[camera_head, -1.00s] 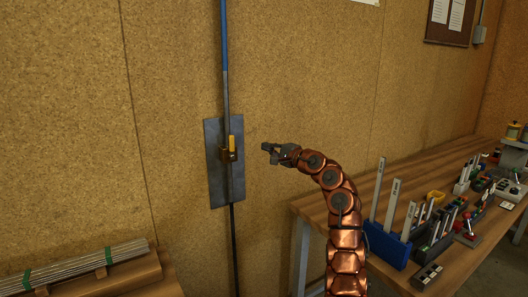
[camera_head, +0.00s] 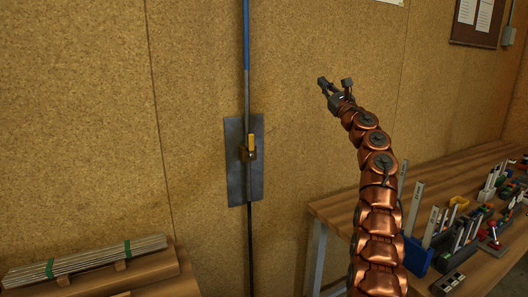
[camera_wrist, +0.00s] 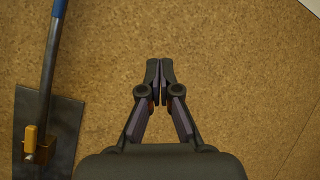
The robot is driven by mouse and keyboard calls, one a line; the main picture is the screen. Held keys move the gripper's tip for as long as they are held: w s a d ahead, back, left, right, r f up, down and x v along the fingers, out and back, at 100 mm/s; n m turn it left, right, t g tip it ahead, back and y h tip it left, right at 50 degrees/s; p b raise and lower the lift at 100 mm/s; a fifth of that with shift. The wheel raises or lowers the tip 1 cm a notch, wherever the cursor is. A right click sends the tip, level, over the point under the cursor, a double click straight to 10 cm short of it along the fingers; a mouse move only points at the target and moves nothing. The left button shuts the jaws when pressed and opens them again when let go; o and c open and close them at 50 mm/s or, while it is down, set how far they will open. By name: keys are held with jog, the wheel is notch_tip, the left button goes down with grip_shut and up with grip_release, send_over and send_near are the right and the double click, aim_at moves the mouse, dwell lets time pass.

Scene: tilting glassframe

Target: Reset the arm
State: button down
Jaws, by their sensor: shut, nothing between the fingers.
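My gripper (camera_head: 334,88) is raised in front of the cork wall, to the right of and above the grey metal plate (camera_head: 235,180). In the wrist view my gripper (camera_wrist: 160,64) has its fingertips together with nothing between them. My copper arm (camera_head: 378,190) rises from the bottom of the head view and bends up to the left. On the plate is a yellow handle (camera_head: 251,142) on a brass-coloured valve; the handle points upward along the pipe. The handle also shows in the wrist view (camera_wrist: 30,139), left of my gripper and apart from it.
A vertical pipe (camera_head: 246,40), blue at the top, runs through the valve. A wooden workbench (camera_head: 335,207) with blue and dark tool holders stands at the right. Metal rods (camera_head: 90,258) lie on wood at the lower left. The wall area around my gripper is clear.

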jog(key=d+r+m+t+h, duration=0.3)
jog(key=d+r+m+h, duration=0.3)
jog(key=m, duration=0.5)
jog(key=s+d+f+m+g+h, duration=0.4)
jog(key=m+h, duration=0.4)
jog(key=m, duration=0.7)
jog(key=s+a+f+m+g+y, duration=0.1)
jog(key=s+a+f+m+g, duration=0.2)
jog(key=s+f+m+g, duration=0.85)
jog(key=s+a+f+m+g, duration=0.2)
jog(key=s+f, duration=1.6)
jog(key=s, duration=0.3)
jog(key=s+a+f+m+g, duration=0.2)
jog(key=s+f+g, duration=0.1)
jog(key=s, duration=0.8)
jog(key=s+a+f+m+g+y, duration=0.1)
jog(key=s+f, duration=0.4)
jog(key=s, duration=0.7)
jog(key=s+a+f+m+g+y, duration=0.1)
jog(key=s+a+f+m+g, duration=0.2)
jog(key=s, duration=0.9)
notch_tip(320, 180, down, 2)
jog(key=shift+a+f+g, duration=0.1)
jog(key=shift+a+g, duration=0.15)
jog(key=shift+g, duration=0.6)
jog(key=shift+d+m, duration=0.1)
jog(key=shift+m, duration=0.25)
